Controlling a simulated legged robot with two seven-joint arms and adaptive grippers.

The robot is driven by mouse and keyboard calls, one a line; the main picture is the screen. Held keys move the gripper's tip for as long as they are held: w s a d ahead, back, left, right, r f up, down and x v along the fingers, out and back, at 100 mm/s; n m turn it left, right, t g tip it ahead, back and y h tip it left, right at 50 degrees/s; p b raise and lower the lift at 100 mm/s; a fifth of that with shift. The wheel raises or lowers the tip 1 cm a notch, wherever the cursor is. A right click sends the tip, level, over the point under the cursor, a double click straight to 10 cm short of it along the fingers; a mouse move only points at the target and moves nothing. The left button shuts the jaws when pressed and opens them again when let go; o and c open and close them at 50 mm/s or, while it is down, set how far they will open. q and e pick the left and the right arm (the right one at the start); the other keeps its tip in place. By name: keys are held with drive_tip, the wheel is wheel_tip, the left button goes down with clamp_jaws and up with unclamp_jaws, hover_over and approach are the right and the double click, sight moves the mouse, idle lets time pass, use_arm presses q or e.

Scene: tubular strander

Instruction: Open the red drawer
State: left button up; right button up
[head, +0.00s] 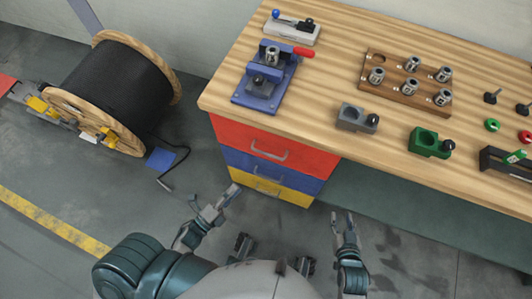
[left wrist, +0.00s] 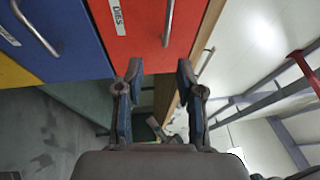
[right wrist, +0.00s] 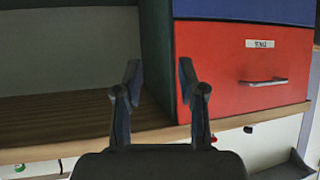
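The red drawer (head: 265,145) is the top one of the cabinet under the bench and looks shut, with a metal bar handle (head: 269,152). In the left wrist view, the red drawer (left wrist: 145,30) has a "DIES" label and its handle (left wrist: 168,20) is at the top. In the right wrist view, the red drawer (right wrist: 225,75) and its handle (right wrist: 263,82) are at the right. My left gripper (head: 216,202) is open and empty, below and left of the drawer front, apart from the handle. My right gripper (head: 342,219) is open and empty, lower right of the cabinet.
Below are a blue drawer (head: 270,170) and a yellow drawer (head: 268,190). The wooden benchtop (head: 330,85) overhangs the drawers and carries a blue vise (head: 267,80) and several small fixtures. A black cable reel (head: 118,85) stands left. The floor before the cabinet is free.

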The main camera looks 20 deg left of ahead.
sight(268, 154)
use_arm(q)
drive_tip(key=shift+m, duration=0.3)
drive_tip(key=x, duration=1.1)
drive_tip(key=r+x, duration=0.1)
drive_tip(key=x, duration=0.5)
drive_tip(key=shift+d+r, duration=0.1)
drive_tip(key=shift+d, duration=0.2)
use_arm(e)
drive_tip(key=shift+w+a+r+t, duration=0.15)
drive_tip(key=shift+w+r+t, duration=0.1)
drive_tip(key=shift+r, duration=0.25)
drive_tip(key=shift+w+a+r+t, duration=0.15)
drive_tip(key=shift+w+r+t, duration=0.1)
drive_tip(key=shift+r, duration=0.25)
use_arm(q)
drive_tip(key=shift+a, duration=0.1)
clamp_jaws()
use_arm(e)
drive_tip(key=shift+a, duration=0.1)
